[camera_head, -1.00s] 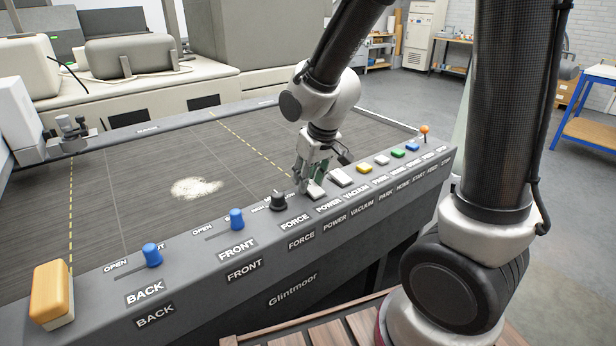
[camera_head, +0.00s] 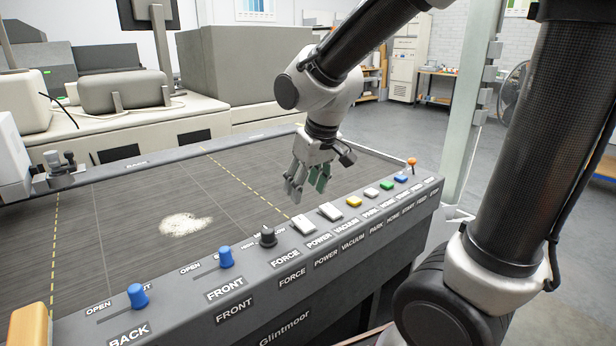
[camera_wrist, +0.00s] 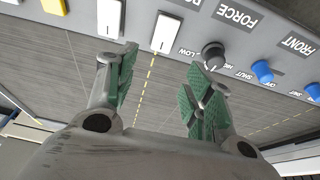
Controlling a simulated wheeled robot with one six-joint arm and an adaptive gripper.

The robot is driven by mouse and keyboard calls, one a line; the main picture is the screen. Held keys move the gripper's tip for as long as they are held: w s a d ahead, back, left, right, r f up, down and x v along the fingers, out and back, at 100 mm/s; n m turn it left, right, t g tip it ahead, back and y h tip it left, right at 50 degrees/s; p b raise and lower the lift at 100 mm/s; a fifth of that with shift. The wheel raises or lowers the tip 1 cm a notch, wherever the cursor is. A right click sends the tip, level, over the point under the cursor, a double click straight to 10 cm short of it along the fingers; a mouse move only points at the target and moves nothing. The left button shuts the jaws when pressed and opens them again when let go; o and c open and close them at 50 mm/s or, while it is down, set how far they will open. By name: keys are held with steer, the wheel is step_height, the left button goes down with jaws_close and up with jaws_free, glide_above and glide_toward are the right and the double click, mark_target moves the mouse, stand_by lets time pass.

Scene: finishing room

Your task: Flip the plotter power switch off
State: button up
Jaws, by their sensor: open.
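The white power rocker switch (camera_head: 304,224) sits on the sloped grey control panel, above the POWER label (camera_head: 318,241). In the wrist view the power switch (camera_wrist: 167,32) lies beyond the fingertips, with a dark line mark at its lower end. I cannot tell which way it is tipped. My gripper (camera_head: 306,190) hangs open and empty above the plotter bed, a little behind and above the switch, apart from it. In the wrist view its green-padded fingers (camera_wrist: 162,66) stand wide apart.
The similar white vacuum switch (camera_head: 330,211) is just right of the power switch. The black force knob (camera_head: 267,237) is to its left. Coloured buttons (camera_head: 371,193) and an orange-topped knob (camera_head: 412,163) continue right. The dark plotter bed (camera_head: 110,245) is mostly clear, with a white patch (camera_head: 186,223).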

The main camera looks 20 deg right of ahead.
steer(key=shift+v, duration=1.45)
